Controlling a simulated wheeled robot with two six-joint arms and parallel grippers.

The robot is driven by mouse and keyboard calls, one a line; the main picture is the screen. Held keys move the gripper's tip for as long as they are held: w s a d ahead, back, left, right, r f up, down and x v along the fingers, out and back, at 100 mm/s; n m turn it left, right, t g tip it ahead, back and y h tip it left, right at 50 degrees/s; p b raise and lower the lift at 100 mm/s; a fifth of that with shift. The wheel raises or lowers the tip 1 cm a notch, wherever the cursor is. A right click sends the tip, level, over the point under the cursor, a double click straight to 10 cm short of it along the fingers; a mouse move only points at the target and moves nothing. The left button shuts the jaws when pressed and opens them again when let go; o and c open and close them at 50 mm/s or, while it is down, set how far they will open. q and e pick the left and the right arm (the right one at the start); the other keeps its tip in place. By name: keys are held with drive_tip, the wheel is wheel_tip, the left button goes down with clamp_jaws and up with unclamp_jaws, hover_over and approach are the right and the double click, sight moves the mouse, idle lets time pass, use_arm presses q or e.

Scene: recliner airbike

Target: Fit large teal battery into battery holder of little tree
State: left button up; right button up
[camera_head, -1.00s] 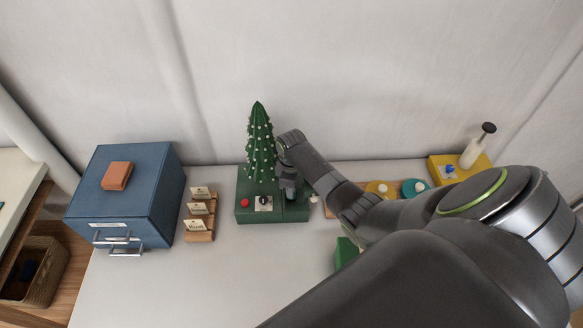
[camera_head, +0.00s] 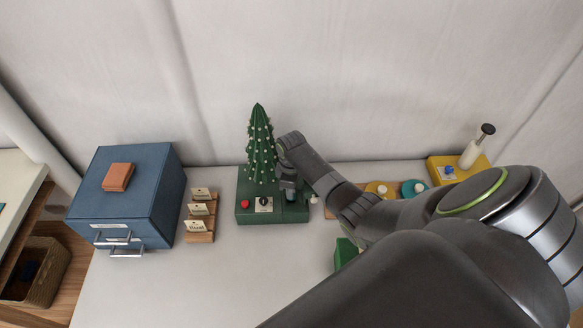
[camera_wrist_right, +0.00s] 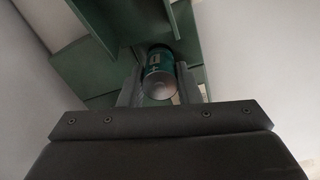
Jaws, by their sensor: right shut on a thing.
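The little tree (camera_head: 260,145) is a green cone with pale dots, standing on a green box base (camera_head: 246,214) with a red button and a dark knob on its front. My right gripper (camera_head: 289,190) is at the right part of this base, pointing down. In the right wrist view the gripper (camera_wrist_right: 160,88) is shut on the large teal battery (camera_wrist_right: 158,62), a cylinder with a grey end face towards the camera. Green walls of the base lie around and beyond the battery. Whether the battery is seated in the holder cannot be told. My left gripper is not in view.
A blue drawer cabinet (camera_head: 120,205) with a brown block (camera_head: 117,177) on top stands at left. A wooden card rack (camera_head: 199,238) is beside it.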

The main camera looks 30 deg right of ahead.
drive_tip(key=shift+f+b, duration=1.2)
drive_tip(key=shift+f, duration=0.55)
drive_tip(key=o, duration=1.1)
wheel_tip(320, 180, up, 18)
drive_tip(key=shift+f+b, duration=0.25)
drive_tip(key=shift+b, duration=0.5)
drive_tip(key=shift+f, duration=0.15)
